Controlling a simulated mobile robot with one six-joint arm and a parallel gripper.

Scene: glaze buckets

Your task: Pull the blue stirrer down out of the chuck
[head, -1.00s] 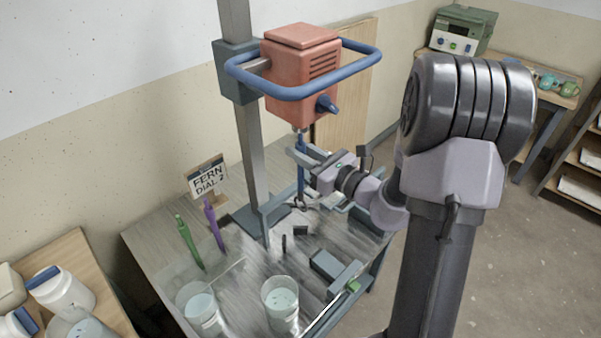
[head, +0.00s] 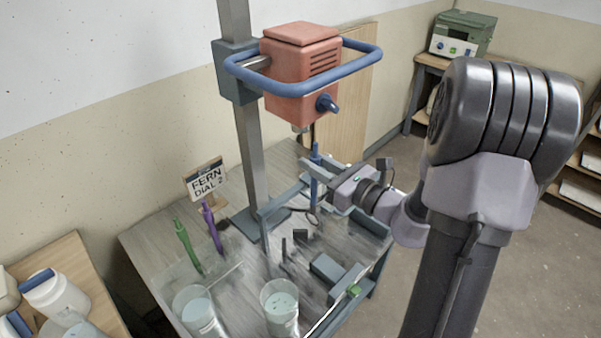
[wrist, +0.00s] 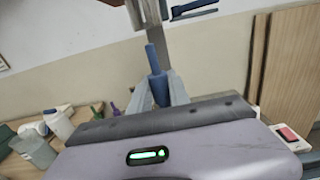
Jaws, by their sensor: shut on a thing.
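The blue stirrer (head: 315,165) is upright in my gripper (head: 312,172), in the head view. My gripper is shut on its shaft. The stirrer's top end is free and stands below and a little right of the chuck (head: 300,129) under the orange mixer head (head: 301,75), with a gap between them. In the wrist view the stirrer (wrist: 157,80) rises between the two fingers, its narrower top clear of anything. A dark ring-like part shows at its lower end in the head view.
A grey post (head: 250,170) carries the mixer head, ringed by a blue guard rail (head: 345,76). Green (head: 187,243) and purple (head: 212,228) stirrers stand at the table's left, by a "FERN DIAL 2" sign (head: 206,180). Two buckets, one here (head: 279,308), stand at the front.

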